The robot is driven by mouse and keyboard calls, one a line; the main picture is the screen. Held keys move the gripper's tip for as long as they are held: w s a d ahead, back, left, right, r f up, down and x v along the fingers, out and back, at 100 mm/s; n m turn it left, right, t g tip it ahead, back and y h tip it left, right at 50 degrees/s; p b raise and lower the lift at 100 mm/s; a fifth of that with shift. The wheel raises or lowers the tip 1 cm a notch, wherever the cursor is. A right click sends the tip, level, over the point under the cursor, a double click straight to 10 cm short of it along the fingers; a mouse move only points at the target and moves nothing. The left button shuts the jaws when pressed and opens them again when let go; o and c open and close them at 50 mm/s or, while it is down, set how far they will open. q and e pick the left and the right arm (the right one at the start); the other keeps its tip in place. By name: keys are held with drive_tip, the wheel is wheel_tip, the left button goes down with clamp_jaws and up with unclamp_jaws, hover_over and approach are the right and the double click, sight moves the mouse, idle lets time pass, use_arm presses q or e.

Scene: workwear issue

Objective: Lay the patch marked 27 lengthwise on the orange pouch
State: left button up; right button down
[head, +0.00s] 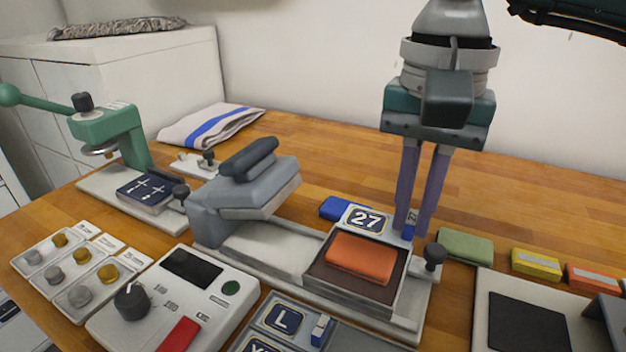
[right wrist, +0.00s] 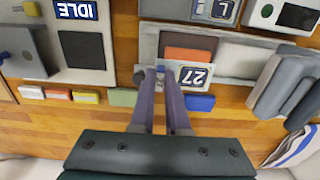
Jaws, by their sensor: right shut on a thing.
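The orange pouch (head: 360,259) lies on the dark bed of the press at the front centre. It also shows in the right wrist view (right wrist: 190,54). The dark blue patch marked 27 (head: 366,219) is just beyond the pouch's far edge; it shows beside the pouch in the right wrist view too (right wrist: 196,77). Its height above the bed is hard to tell. My right gripper (head: 410,228) points down and is shut on the patch's small blue tab at its right end. The fingers partly hide the tab. My left gripper is not in view.
The grey press head (head: 250,185) is swung left, off the bed. A black knob (head: 434,256) stands by the bed's right side. Blue (head: 333,207), green (head: 466,246) and yellow (head: 536,264) pouches lie behind and right. A patch marked L (head: 284,320) sits in front.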

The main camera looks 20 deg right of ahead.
sight(407, 235)
wheel_tip(407, 235, down, 5)
drive_tip(key=shift+r, duration=0.15)
drive_tip(key=shift+f, duration=0.2)
drive_tip(key=c, duration=0.9)
unclamp_jaws()
drive_tip(key=shift+r, duration=0.1)
